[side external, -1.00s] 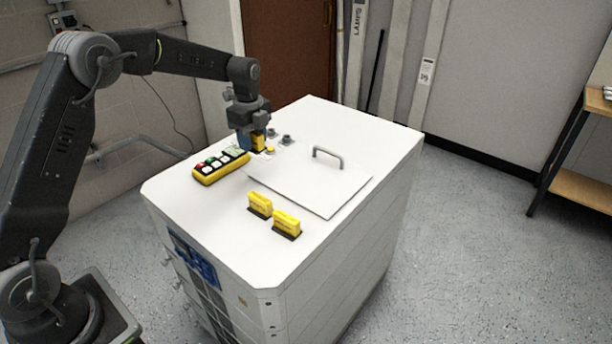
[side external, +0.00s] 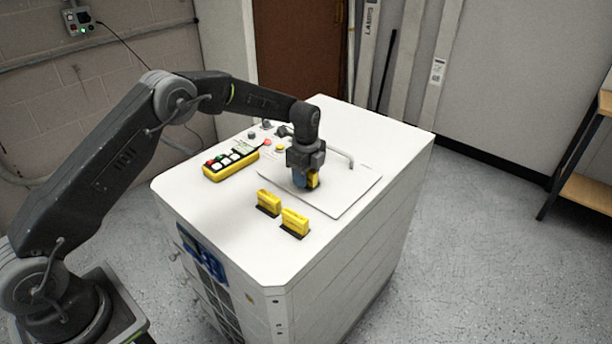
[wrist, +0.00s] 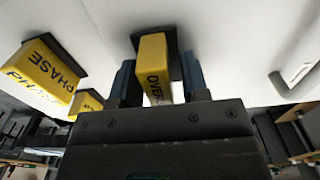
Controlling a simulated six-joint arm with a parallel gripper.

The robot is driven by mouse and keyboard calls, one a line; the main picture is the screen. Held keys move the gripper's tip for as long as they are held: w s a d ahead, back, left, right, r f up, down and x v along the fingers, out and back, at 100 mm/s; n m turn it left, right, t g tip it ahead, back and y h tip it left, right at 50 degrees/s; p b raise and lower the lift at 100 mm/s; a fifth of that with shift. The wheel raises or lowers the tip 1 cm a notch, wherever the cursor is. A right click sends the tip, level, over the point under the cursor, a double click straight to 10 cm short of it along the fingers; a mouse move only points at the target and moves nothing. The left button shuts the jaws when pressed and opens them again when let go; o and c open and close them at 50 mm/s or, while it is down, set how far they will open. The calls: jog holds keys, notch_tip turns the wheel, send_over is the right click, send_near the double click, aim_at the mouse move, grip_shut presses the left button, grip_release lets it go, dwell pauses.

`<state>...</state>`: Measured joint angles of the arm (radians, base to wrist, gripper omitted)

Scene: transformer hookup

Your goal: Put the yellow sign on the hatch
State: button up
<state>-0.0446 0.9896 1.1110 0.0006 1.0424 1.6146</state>
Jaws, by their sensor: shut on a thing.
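The yellow sign (side external: 313,180) is upright between the blue fingers of my gripper (side external: 305,182), over the white hatch (side external: 348,188). In the wrist view the sign (wrist: 153,68) has black lettering starting "OVER" and a dark base close to the white surface. I cannot tell whether the base touches the hatch. My gripper is shut on the sign and points down, left of the hatch's grey handle (side external: 345,158). The handle also shows at the right of the wrist view (wrist: 294,82).
Two yellow blocks (side external: 268,202) (side external: 295,222) with dark bases stand in front of the hatch. The wrist view shows "PHASE" on one (wrist: 45,70). A yellow button box (side external: 230,165) and several knobs lie behind left. The cabinet top (side external: 225,205) is clear at front left.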

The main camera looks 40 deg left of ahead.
jog(key=shift+f, duration=0.25)
jog(key=o, duration=0.9)
jog(key=shift+f, duration=0.1)
notch_tip(320, 180, up, 12)
jog(key=shift+r, duration=0.25)
